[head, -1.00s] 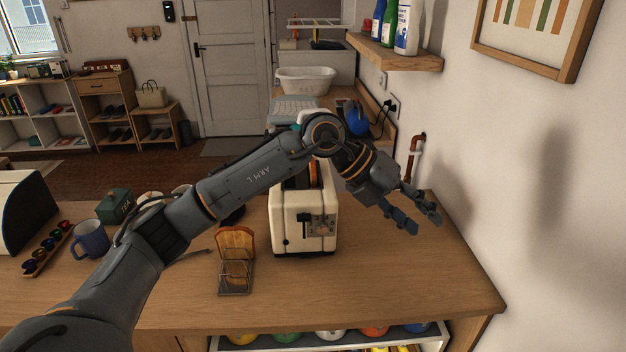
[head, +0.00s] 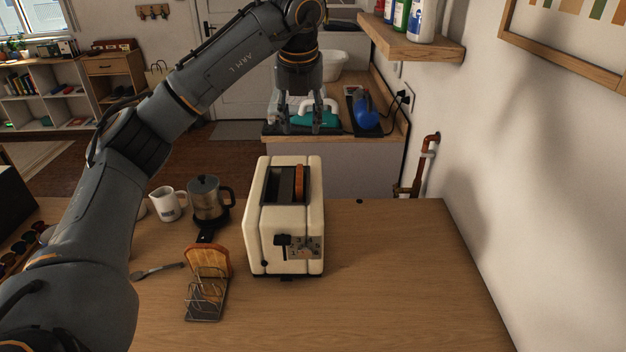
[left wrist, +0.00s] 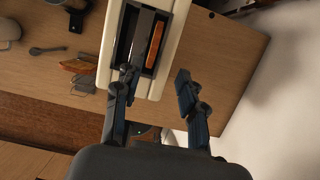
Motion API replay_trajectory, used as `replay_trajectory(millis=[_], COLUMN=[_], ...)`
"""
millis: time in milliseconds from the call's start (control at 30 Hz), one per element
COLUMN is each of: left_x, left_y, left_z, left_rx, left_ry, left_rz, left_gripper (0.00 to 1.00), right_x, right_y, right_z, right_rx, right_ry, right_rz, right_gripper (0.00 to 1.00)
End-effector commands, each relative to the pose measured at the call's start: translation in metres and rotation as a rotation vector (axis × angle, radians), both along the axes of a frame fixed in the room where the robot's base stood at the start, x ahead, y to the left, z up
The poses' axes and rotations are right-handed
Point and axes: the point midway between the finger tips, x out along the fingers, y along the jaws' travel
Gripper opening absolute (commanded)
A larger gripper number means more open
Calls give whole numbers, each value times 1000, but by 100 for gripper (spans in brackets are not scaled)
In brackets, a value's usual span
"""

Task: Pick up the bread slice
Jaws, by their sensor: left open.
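A cream toaster (head: 285,230) stands on the wooden counter, with a brown bread slice (head: 299,184) upright in its right slot. The slice also shows in the left wrist view (left wrist: 155,46). A second, lighter bread slice (head: 222,262) leans in a wire toast rack (head: 205,298) left of the toaster. My left gripper (head: 302,118) is open and empty, pointing down above the toaster's far end. In the left wrist view, its fingers (left wrist: 157,80) are spread on either side of the slot line, apart from the slice. My right gripper is not in view.
A coffee press (head: 208,202), a white mug (head: 168,204) and a spoon (head: 157,270) lie left of the toaster. The counter to the toaster's right is clear up to the wall.

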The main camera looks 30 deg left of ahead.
Motion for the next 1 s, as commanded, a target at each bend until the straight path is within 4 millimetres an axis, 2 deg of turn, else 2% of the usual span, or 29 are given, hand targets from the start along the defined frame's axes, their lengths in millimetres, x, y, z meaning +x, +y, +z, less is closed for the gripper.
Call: replay_trajectory(millis=[100,300,400,467,567,700,767,900,1000], left_x=[3,12,17,18,20,21,22,27,29], left_y=[4,10,11,12,13,15,16,19,20], left_z=[-16,-54,-68,-74,-79,-91,-100,-121,-129], left_rx=[2,1,1,0,0,1,1,-1,0], left_ry=[6,6,3,2,1,5,6,3,2], left_rz=[4,0,0,-1,-2,0,0,0,-1], left_gripper=[41,41,41,41,41,41,41,41,41], right_x=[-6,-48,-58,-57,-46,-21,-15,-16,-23], right_y=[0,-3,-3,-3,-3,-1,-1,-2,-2], right_z=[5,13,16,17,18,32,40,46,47], right_rx=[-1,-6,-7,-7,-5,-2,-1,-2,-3], right_ry=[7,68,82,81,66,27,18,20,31], right_rz=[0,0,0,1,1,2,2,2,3], right_gripper=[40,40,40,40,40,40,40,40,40])
